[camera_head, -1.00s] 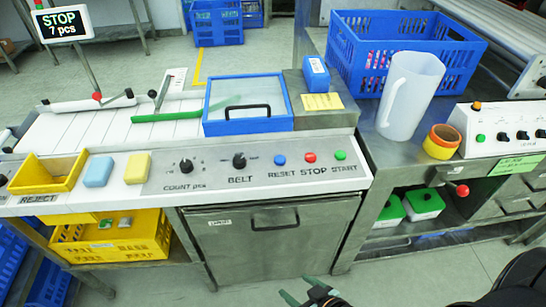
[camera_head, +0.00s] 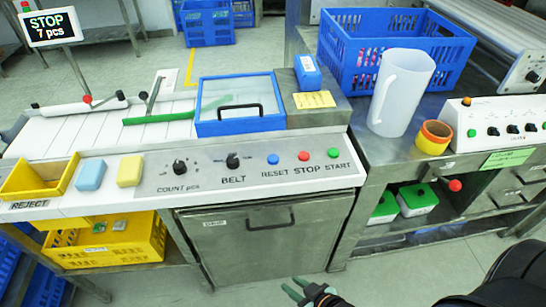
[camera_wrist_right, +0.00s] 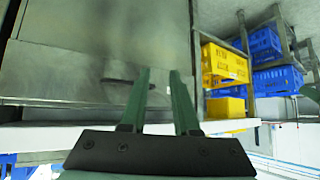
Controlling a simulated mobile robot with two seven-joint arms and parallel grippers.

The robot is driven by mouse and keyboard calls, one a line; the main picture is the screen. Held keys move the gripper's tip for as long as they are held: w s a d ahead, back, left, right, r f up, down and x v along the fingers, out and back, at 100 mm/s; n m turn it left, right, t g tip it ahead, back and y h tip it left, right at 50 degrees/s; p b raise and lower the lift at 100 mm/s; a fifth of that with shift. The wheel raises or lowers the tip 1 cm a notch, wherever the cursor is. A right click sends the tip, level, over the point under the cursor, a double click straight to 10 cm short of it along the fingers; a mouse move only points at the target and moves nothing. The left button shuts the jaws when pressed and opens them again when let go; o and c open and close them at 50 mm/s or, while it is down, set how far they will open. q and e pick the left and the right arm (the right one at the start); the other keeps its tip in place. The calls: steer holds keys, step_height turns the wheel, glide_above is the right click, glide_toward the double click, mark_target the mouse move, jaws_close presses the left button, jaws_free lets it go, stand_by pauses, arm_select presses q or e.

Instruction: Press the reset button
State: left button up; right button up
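The blue reset button (camera_head: 273,159) sits on the grey control panel (camera_head: 208,180), above the label RESET. The red stop button (camera_head: 304,156) and green start button (camera_head: 333,153) are to its right. My right gripper (camera_head: 294,287) is low in the head view, in front of the cabinet and well below the panel, touching no button. In the right wrist view its two green fingers (camera_wrist_right: 160,90) stand apart with nothing between them. My left gripper is in neither view.
The count knob (camera_head: 179,167) and belt knob (camera_head: 233,161) are left of the button. Behind the panel is a blue-framed clear lid (camera_head: 240,127). A sign (camera_head: 49,26) reads STOP, 7 pcs.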

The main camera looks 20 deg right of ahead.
jaws_close()
stand_by(1.1)
